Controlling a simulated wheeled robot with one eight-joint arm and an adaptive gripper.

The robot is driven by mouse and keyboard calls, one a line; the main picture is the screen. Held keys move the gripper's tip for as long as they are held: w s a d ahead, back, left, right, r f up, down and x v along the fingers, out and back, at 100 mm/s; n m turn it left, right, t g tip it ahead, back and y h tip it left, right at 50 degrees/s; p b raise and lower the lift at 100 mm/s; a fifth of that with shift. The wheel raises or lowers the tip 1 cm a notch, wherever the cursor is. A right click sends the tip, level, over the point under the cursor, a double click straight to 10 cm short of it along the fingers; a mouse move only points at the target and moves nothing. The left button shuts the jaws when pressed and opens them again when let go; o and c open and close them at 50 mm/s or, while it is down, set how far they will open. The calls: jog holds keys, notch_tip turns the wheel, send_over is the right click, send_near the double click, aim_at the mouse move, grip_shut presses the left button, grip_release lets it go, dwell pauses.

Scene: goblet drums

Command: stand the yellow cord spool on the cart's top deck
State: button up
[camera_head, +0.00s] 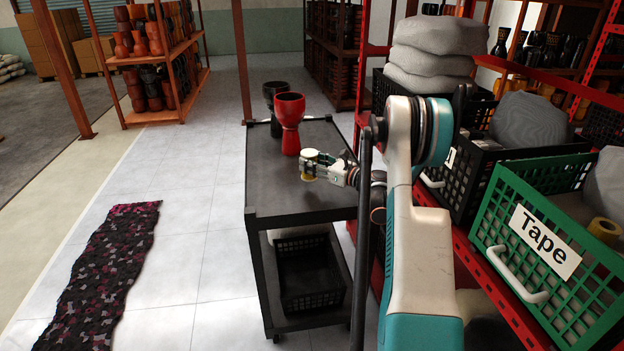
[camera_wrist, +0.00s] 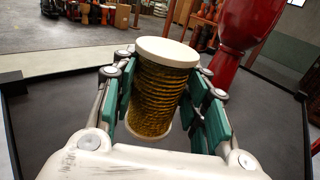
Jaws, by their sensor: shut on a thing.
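The yellow cord spool (camera_wrist: 158,95) has pale round end plates and is wound with yellow cord. In the wrist view it stands between the green finger pads of my gripper (camera_wrist: 165,108), slightly tilted in the picture. My gripper is shut on it. In the head view the spool (camera_head: 309,166) is small, at the tip of my gripper (camera_head: 322,166), over the dark top deck of the cart (camera_head: 275,192). I cannot tell whether its lower end touches the deck.
A red goblet drum (camera_head: 290,122) stands on the deck just behind the spool, with a black drum (camera_head: 272,94) behind it. The deck's front left is bare. A black crate (camera_head: 310,284) sits on the lower shelf. A green crate (camera_head: 545,240) marked Tape is at right.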

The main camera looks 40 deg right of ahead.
jog(key=shift+f+b, duration=0.7)
jog(key=shift+f, duration=1.65)
jog(key=shift+f, duration=0.2)
jog(key=o, duration=1.1)
jog(key=shift+r, duration=0.15)
jog(key=shift+s+r, duration=0.1)
jog(key=shift+s, duration=0.1)
jog(key=p+v, duration=0.2)
jog(key=v, duration=0.9)
jog(key=shift+s+d+p, duration=0.15)
jog(key=shift+s+p, duration=0.15)
jog(key=shift+p, duration=0.1)
